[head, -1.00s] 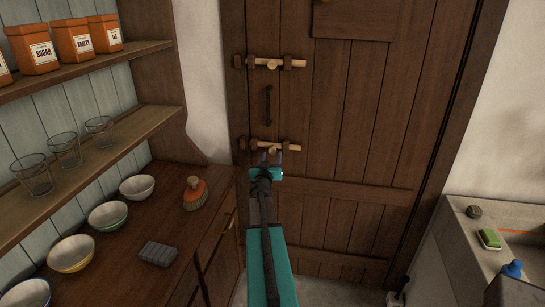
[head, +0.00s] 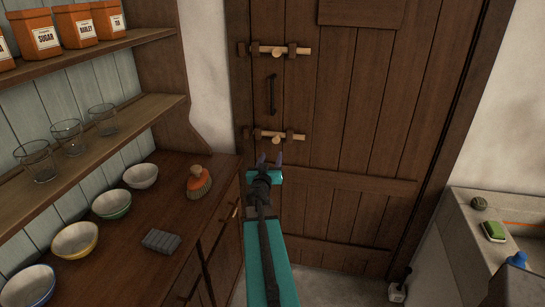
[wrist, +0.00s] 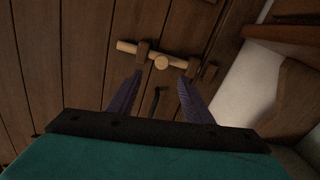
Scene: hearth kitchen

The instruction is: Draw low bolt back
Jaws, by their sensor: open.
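The low bolt (head: 294,137) is a pale wooden rod with a round knob (head: 276,140), lying across the door's left side in dark brackets. Its right end sticks out past the right bracket. I cannot tell whether its left end sits in the leftmost bracket. My gripper (head: 270,156) is open and empty, just below the knob in the head view. In the wrist view, turned about upside down, the knob (wrist: 162,62) shows beyond the fingertips and between their lines. The fingers (wrist: 159,78) appear apart from it.
An upper bolt (head: 299,51) and a dark pull handle (head: 272,94) are above on the door (head: 345,130). A counter (head: 125,230) with bowls and a brush (head: 199,181) stands left; a stone sink (head: 460,225) stands right.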

